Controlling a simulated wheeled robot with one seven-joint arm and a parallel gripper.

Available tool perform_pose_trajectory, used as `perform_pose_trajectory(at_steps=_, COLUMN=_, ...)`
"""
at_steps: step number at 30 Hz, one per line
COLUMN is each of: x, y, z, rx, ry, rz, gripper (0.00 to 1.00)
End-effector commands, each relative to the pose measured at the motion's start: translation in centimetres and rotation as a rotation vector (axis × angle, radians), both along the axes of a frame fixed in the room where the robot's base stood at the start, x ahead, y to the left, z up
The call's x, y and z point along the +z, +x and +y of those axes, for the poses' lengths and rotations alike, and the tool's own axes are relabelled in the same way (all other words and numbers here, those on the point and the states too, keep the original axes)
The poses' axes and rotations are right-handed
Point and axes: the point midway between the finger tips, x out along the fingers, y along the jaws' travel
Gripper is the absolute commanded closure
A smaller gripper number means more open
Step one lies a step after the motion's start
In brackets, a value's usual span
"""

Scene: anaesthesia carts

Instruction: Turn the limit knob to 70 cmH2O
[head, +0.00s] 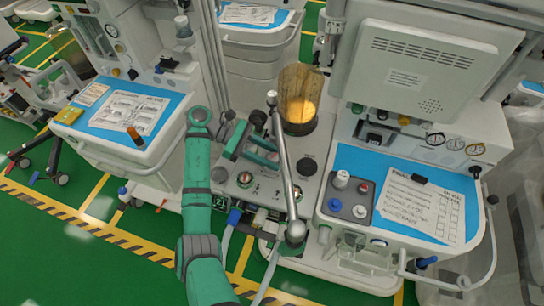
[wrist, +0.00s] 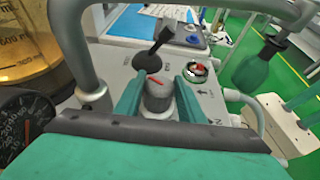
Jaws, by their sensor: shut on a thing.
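A grey round knob (wrist: 158,98) with a red pointer line on its top stands on the light panel in the wrist view; I take it to be the limit knob. My gripper (wrist: 159,92) has its two green fingers on either side of it, shut on it. The red line points slantwise across the knob's top. The scale print around it is too small or covered to read, so I cannot tell the setting. In the head view my green gripper (head: 254,148) is low over the panel, and the knob is not clearly visible there.
A black lever (wrist: 164,40) rises just behind the knob, and a small red-marked control (wrist: 198,70) is at its right. A curved grey metal bar crosses close above. An amber bellows cylinder (head: 300,97) and a dark pressure gauge (wrist: 22,125) stand nearby.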

Motion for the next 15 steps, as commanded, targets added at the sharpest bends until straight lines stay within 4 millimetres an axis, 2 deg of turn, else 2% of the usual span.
perform_pose_trajectory(at_steps=14, x=-0.14, y=-0.09, z=0.01, rx=-0.009, ry=0.001, rz=0.005, gripper=0.87)
perform_pose_trajectory(at_steps=15, x=-0.14, y=-0.09, z=0.01, rx=-0.009, ry=0.001, rz=0.005, gripper=0.55)
